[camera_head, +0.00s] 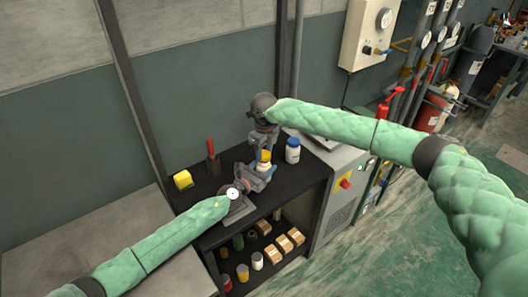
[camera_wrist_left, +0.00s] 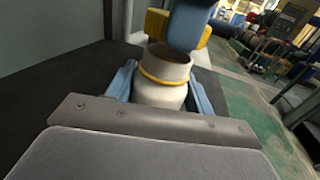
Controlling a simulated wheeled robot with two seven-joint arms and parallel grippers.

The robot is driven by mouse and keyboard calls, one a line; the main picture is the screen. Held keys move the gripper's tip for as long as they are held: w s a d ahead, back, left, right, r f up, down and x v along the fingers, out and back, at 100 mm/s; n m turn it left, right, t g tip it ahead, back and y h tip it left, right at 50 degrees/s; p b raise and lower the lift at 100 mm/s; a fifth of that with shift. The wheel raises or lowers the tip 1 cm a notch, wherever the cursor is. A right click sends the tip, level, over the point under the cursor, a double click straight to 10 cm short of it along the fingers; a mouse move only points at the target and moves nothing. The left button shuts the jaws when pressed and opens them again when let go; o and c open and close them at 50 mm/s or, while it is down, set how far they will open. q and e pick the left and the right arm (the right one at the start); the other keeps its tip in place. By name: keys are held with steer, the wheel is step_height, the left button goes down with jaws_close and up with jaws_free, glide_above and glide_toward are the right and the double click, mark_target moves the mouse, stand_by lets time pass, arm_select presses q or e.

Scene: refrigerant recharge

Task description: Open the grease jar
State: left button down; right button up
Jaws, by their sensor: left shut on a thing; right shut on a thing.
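The grease jar is a white jar (camera_wrist_left: 162,85) with a yellow ring around its neck. In the left wrist view its mouth is uncovered and shows a brownish inside. My left gripper (camera_wrist_left: 160,95) is shut on the jar's body, with a blue finger on each side. The jar also shows small between my grippers in the head view (camera_head: 264,156). The yellow lid (camera_wrist_left: 155,24) is above the jar mouth, apart from it, partly hidden by a blue finger. My right gripper (camera_head: 266,141) points down from above and is shut on the lid.
A black shelf table (camera_head: 300,180) carries a white bottle with a blue cap (camera_head: 292,151), a yellow block (camera_head: 183,180) and a red-handled tool in a dark holder (camera_head: 212,160). Cans and boxes (camera_head: 283,242) fill the lower shelf. A grey cabinet (camera_head: 342,195) stands right of the table.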

mark_target(264, 154)
arm_select(q)
steer(key=shift+f, duration=0.1)
arm_select(e)
steer(key=shift+r, duration=2)
arm_select(q)
steer(key=shift+c, duration=2.4)
jaws_free()
